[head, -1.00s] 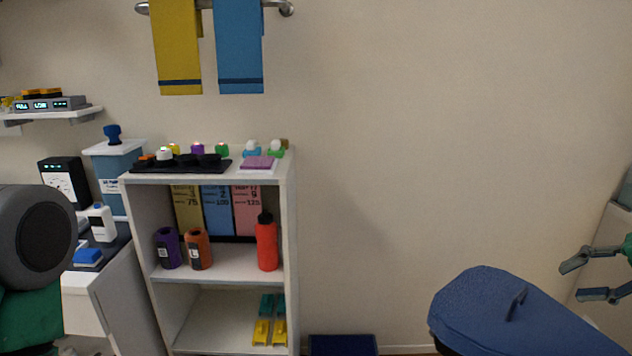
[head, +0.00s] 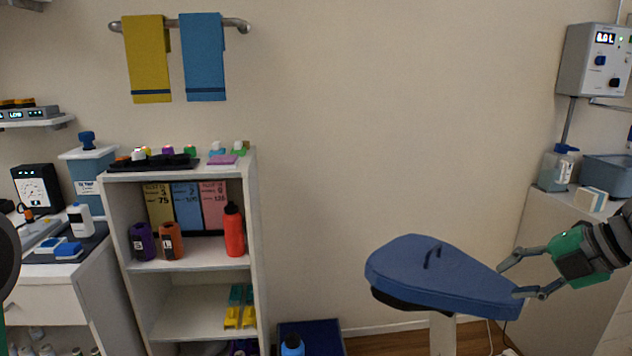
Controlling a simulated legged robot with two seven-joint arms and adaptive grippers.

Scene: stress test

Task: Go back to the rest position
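My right gripper (head: 520,276) comes in from the right edge with its two fingers spread apart, and nothing shows between them. Its fingertips are at the right side of the blue padded piece (head: 430,275) on a pale post; whether they touch it cannot be told. Of my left arm, only a dark rounded part (head: 8,258) shows at the left edge, and its gripper is out of view.
A white shelf unit (head: 257,240) with bottles and boxes stands left of centre. A counter (head: 45,290) with devices is at the left. A cabinet (head: 540,225) with a bottle and bin is at the right. The wall between is bare.

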